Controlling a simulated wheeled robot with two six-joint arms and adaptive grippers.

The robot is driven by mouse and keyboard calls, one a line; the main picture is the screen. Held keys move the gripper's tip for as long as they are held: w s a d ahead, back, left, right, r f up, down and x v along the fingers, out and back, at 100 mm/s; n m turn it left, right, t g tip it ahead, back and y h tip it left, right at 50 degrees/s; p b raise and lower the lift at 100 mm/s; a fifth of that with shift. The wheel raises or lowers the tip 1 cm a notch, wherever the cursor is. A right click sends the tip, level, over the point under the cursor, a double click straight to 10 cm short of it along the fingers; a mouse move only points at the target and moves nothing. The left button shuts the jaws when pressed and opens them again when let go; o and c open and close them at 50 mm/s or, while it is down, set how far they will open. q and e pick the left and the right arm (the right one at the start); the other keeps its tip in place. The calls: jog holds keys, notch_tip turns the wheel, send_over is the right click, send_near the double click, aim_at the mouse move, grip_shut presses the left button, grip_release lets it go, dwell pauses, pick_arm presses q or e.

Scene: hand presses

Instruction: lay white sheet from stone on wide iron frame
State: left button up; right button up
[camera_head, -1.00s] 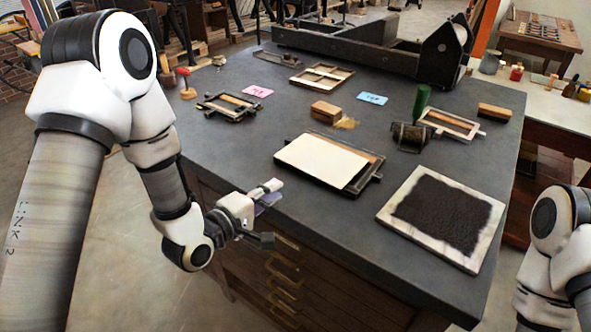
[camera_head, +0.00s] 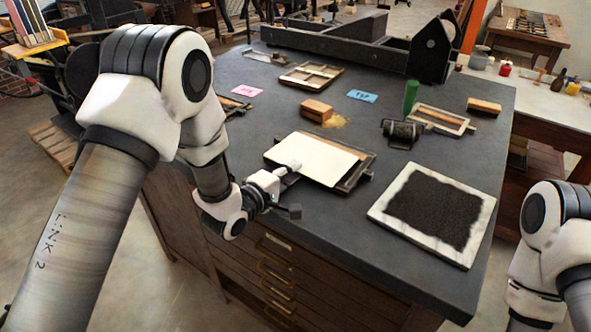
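The white sheet (camera_head: 315,158) lies flat over most of the wide iron frame (camera_head: 357,173) near the table's front edge. The frame's dark rail shows along the sheet's right side, and a wooden strip shows at the back. The stone (camera_head: 378,208), a pale marble slab with a black inked patch (camera_head: 434,208), lies to the right with no sheet on it. My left gripper (camera_head: 290,189) is open at the sheet's front left edge. Its upper finger looks close to the sheet, but I cannot tell whether it touches. My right gripper is out of view; only its arm shows at the right edge.
A wooden block (camera_head: 316,109), pink card (camera_head: 246,91), blue card (camera_head: 362,96), roller (camera_head: 402,132), green bottle (camera_head: 410,97) and smaller frame (camera_head: 440,119) stand behind. A long dark press (camera_head: 340,46) lines the back. Clear tabletop separates the iron frame and stone.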

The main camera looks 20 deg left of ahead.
pick_arm(q)
jog(key=shift+c, duration=0.2)
grip_shut()
jog(key=shift+r, duration=0.1)
notch_tip(320, 180, up, 3)
jog(key=p, duration=0.3)
jog(key=shift+r, duration=0.15)
jog(key=shift+s, duration=0.15)
jog(key=shift+s+a, duration=0.25)
jog(key=shift+s, duration=0.1)
jog(key=shift+s+a+r+p, duration=0.35)
jog(key=shift+s+r, duration=0.1)
jog(key=shift+s, duration=0.5)
jog(key=shift+s+a+r+p, duration=0.35)
jog(key=shift+s+a+r, duration=0.05)
jog(key=shift+s, duration=0.5)
jog(key=shift+s+a+r+p, duration=0.35)
jog(key=shift+s+r, duration=0.1)
jog(key=shift+s, duration=0.5)
